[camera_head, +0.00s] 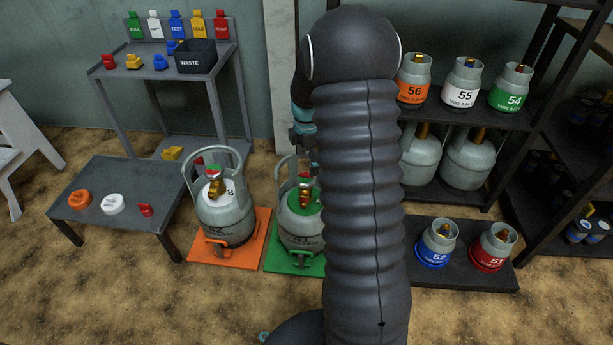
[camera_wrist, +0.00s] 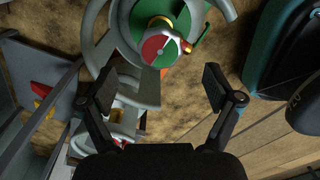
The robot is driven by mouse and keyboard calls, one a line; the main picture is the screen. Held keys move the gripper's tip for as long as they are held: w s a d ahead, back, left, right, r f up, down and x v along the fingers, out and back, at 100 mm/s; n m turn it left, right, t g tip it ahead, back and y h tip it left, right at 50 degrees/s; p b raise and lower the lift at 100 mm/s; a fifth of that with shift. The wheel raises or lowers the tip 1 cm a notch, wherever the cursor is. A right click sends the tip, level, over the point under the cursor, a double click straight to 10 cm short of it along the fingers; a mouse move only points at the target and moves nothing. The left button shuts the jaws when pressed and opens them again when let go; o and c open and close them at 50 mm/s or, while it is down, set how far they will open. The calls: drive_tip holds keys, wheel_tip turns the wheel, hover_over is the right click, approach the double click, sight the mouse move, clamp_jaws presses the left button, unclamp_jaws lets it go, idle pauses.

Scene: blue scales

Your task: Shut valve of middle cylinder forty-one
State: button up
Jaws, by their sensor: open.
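The cylinder marked 41 (camera_head: 296,232) stands upright on a green mat (camera_head: 283,262); my arm hides its right side. Its collar and green disc (camera_head: 293,205) show in part. In the wrist view its valve knob (camera_wrist: 161,50), with red, green and white sectors, sits over a green disc (camera_wrist: 140,12) inside the grey collar. My gripper (camera_wrist: 160,88) is open and empty. Its two fingers are apart, and the knob lies beyond the gap between them, with no contact visible. In the head view my arm mostly hides the gripper.
Another cylinder (camera_head: 226,218) stands on an orange mat (camera_head: 258,240) to the left. A low table (camera_head: 90,180) holds orange, white and red parts. A shelf (camera_head: 470,118) with small cylinders stands right. Two more (camera_head: 433,247) sit on a low dark platform (camera_head: 455,275).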

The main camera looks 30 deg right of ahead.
sight(307, 177)
wheel_tip(307, 177, down, 6)
drive_tip(key=shift+r+b, duration=0.15)
drive_tip(key=shift+b, duration=0.15)
drive_tip(key=c, duration=1.1)
